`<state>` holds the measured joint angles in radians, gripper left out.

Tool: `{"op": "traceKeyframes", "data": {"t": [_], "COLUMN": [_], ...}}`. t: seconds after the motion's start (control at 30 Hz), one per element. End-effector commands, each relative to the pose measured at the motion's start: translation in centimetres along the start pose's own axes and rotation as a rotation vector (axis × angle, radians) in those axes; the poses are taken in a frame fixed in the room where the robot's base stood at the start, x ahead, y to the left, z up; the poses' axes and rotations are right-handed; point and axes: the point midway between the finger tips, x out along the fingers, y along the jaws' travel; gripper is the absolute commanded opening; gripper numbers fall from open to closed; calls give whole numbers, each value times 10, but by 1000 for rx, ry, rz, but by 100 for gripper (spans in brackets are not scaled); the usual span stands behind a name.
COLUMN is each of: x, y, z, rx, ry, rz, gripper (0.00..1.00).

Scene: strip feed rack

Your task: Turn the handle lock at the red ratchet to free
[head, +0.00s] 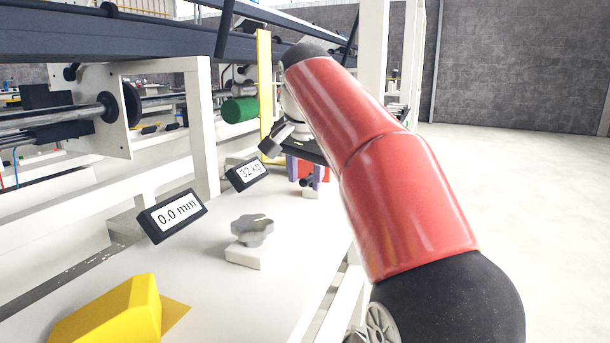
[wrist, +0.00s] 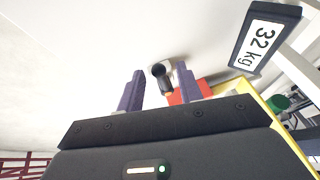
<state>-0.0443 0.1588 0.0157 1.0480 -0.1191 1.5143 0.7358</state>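The red ratchet (wrist: 189,93) shows in the wrist view behind my right-hand purple finger; in the head view my gripper partly hides its red body (head: 305,169). A black handle (wrist: 161,74) with a rounded end stands out from a pale mount beside the red part. My gripper (wrist: 159,69) is open, its two purple fingers either side of the handle in the wrist view. The handle looks nearer the right-hand finger; I cannot tell whether they touch. In the head view my gripper (head: 304,182) is over the ratchet at the bench's far end.
A grey star knob (head: 252,230) on a white block stands nearer on the white bench. Two displays, "0.0 mm" (head: 171,215) and "32 kg" (head: 247,173), line the left. A yellow block (head: 110,313) is in front. A yellow post (head: 264,85) and green roller (head: 240,110) stand behind.

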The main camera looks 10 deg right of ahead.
Motion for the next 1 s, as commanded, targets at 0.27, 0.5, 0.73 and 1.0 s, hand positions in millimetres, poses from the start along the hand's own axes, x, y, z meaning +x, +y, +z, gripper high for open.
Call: {"op": "traceKeyframes", "data": {"t": [0.27,0.5,0.73,1.0], "x": [0,-1,-3,-5], "y": [0,0,5,16], "z": [0,0,-2,-7], "rx": [0,-5,-63,-240], "ry": [0,-1,-13,-51], "rz": [0,-2,-27,-101], "gripper": [3,0,0,0]}}
